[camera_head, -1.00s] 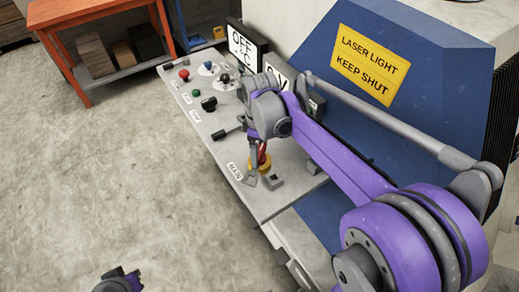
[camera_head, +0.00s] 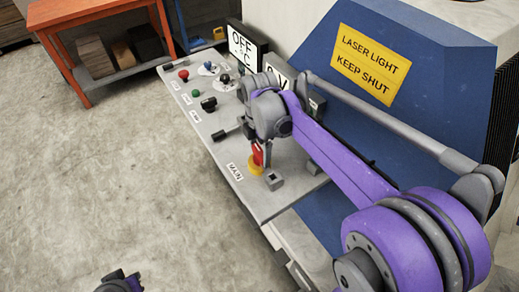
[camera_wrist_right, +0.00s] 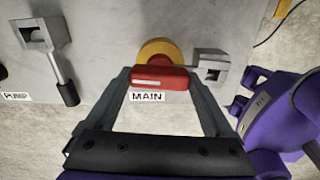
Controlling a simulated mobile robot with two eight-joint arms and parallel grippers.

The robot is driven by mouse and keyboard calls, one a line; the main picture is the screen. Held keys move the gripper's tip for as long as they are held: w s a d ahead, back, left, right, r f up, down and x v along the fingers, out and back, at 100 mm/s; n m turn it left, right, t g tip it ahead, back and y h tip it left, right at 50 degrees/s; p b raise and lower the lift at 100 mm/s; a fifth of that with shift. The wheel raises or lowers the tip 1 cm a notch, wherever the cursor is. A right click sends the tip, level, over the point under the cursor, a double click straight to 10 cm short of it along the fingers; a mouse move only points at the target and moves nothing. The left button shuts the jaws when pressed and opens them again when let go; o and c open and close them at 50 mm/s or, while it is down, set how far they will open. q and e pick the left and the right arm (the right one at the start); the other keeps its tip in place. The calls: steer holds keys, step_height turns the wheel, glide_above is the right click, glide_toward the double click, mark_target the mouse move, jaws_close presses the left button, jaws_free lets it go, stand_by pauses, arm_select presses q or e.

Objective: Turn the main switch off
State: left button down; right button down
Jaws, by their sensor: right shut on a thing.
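The main switch has a red handle (camera_head: 258,156) with a white mark on a round yellow base (camera_head: 255,167), beside the MAIN label (camera_head: 234,172) on the grey panel. In the right wrist view the red handle (camera_wrist_right: 160,80) lies crosswise over the yellow base (camera_wrist_right: 159,49). My right gripper (camera_head: 261,153) is at the switch, shut on the red handle, with one finger at each end of it in the wrist view. My left gripper (camera_head: 121,284) shows only partly at the bottom edge of the head view; its jaws cannot be made out.
A grey bracket (camera_head: 274,181) stands close beside the switch. The PUMP lever (camera_wrist_right: 66,90) is to its left in the wrist view. Other knobs and a display (camera_head: 243,47) are farther along the panel (camera_head: 215,140). The blue housing (camera_head: 420,90) rises behind my right arm.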

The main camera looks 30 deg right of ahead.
mark_target(260, 151)
steer(key=shift+n, duration=0.6)
jaws_free()
step_height(260, 151, up, 11)
steer(key=shift+p, duration=0.35)
steer(key=shift+f, duration=0.1)
stand_by(0.6)
